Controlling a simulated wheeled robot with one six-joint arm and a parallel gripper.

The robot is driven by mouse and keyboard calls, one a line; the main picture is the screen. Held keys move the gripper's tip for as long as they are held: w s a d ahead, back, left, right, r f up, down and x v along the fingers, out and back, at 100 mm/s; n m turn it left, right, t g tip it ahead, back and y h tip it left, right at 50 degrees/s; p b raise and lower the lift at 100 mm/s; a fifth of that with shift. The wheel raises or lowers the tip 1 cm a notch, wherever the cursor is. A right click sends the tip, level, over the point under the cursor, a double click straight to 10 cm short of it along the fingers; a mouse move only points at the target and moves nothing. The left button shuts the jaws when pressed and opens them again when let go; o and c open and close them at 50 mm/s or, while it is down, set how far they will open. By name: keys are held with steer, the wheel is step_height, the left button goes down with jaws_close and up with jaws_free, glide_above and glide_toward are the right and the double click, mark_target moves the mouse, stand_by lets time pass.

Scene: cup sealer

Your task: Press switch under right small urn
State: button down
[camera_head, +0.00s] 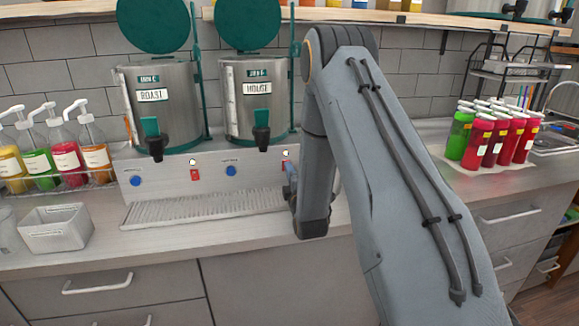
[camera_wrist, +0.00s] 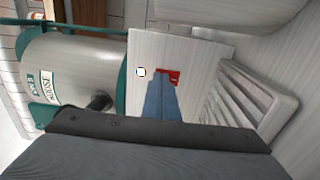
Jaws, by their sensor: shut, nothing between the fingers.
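The right small urn (camera_head: 252,98) is a steel cylinder with a teal lid, a black tap and a "HOUSE" label; it also shows in the wrist view (camera_wrist: 75,75). On the grey base panel below it and to the right is a red switch (camera_head: 285,165), which shows in the wrist view (camera_wrist: 172,75) beside a small round white light (camera_wrist: 141,72). My gripper (camera_wrist: 161,76) is shut and empty, its blue fingers pointing at the panel. Its tips overlap part of the red switch; I cannot tell whether they touch it. The head view shows only a little of my gripper (camera_head: 291,176).
The left urn (camera_head: 160,105) has its own red switch (camera_head: 195,174). Blue buttons (camera_head: 231,171) sit on the panel. A ribbed drip tray (camera_head: 205,208) lies in front. Pump bottles stand at left, red and green bottles (camera_head: 497,135) at right.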

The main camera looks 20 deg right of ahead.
steer(key=shift+w, duration=0.3)
steer(key=shift+w+b, duration=0.1)
steer(key=shift+b, duration=0.25)
steer(key=shift+w+r, duration=0.1)
steer(key=shift+r, duration=0.2)
steer(key=s+a+r+b, duration=0.1)
steer(key=s+b, duration=0.2)
steer(key=s, duration=1.1)
steer(key=shift+a, duration=0.35)
steer(key=shift+r, duration=0.1)
